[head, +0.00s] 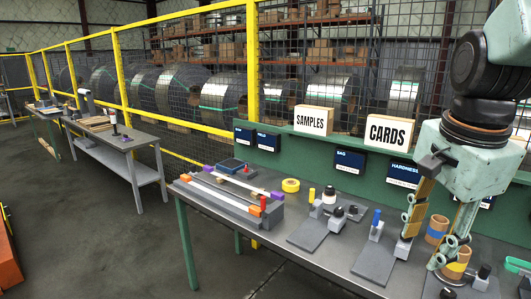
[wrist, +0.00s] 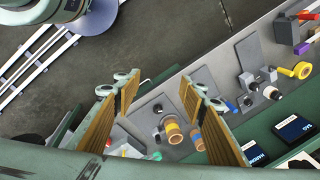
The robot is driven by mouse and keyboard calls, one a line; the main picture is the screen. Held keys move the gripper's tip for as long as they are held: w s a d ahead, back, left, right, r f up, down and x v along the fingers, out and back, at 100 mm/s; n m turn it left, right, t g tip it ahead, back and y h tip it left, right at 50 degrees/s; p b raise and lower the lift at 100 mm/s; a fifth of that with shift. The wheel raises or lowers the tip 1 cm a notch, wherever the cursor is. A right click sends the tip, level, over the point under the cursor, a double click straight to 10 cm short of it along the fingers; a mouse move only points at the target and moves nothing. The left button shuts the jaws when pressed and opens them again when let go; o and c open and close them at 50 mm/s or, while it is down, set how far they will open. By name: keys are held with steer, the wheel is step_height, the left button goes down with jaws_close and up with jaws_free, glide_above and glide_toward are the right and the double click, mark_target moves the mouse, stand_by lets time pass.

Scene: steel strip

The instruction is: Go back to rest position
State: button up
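My gripper (head: 425,250) hangs pointing down over the right part of the grey bench (head: 275,238). Its two fingers are spread apart. In the wrist view my gripper (wrist: 160,86) also shows a wide gap between its padded fingers, with nothing held. Below and beyond the fingers are a cardboard roll with a yellow band (head: 456,264) and one with a blue band (head: 436,229). The exact gap between fingertips and bench cannot be told.
A grey plate with a blue-topped post (head: 376,223) and other bench fixtures stand left of my gripper. A yellow tape roll (head: 291,185) lies further left. Behind are a green back panel (head: 300,152), a CARDS box (head: 390,126) and a SAMPLES box (head: 313,120).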

steer(key=s+a+r+n+t, duration=0.1)
steer(key=s+a+n, duration=0.4)
steer(key=s+n, duration=0.3)
steer(key=s+a+r+n, duration=0.1)
steer(key=s+a+n, duration=0.4)
steer(key=s+n, duration=0.3)
steer(key=shift+s+t+y, duration=0.3)
steer(key=shift+s+t, duration=0.1)
steer(key=shift+s, duration=0.3)
steer(key=shift+d, duration=0.1)
